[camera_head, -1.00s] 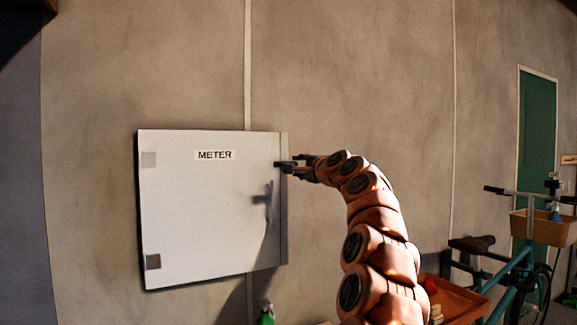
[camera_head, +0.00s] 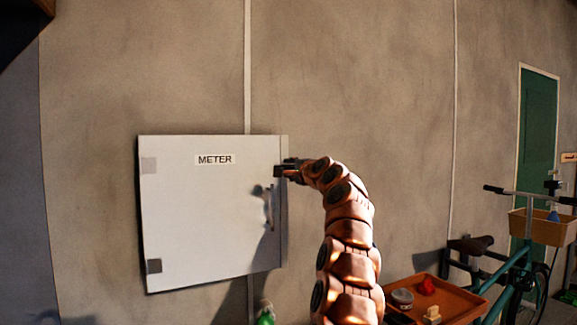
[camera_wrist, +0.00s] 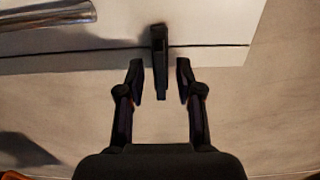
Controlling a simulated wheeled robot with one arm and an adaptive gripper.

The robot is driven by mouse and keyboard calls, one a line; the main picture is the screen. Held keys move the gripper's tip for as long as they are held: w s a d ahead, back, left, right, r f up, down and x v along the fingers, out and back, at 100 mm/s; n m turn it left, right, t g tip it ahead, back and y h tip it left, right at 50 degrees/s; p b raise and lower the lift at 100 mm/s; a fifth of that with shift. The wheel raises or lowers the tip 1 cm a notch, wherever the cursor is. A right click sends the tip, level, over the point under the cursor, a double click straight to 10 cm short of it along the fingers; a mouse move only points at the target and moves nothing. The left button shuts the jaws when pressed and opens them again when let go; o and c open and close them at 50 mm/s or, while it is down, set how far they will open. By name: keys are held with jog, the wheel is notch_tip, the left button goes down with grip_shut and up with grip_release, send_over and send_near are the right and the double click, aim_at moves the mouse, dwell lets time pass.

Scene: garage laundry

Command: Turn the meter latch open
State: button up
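The white meter cabinet (camera_head: 205,225) hangs on the wall, its door shut and labelled METER. Its latch is a small dark bar (camera_wrist: 160,60) across the dark seam at the door's edge in the wrist view. My gripper (camera_wrist: 160,80) is open, with one finger on each side of the latch's end and a visible gap on both sides. In the head view my gripper (camera_head: 286,170) is at the cabinet's upper right edge and hides the latch. A grey bar handle (camera_head: 270,207) stands on the door below it; it also shows in the wrist view (camera_wrist: 45,13).
A green bottle top (camera_head: 265,317) shows below the cabinet. An orange tray (camera_head: 462,305) with small items is at lower right, beside a teal bicycle (camera_head: 510,280). A green door (camera_head: 540,140) is at far right.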

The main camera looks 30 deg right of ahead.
jog(key=shift+w+d+p, duration=0.1)
jog(key=shift+w+p, duration=0.3)
jog(key=shift+w, duration=0.35)
grip_shut()
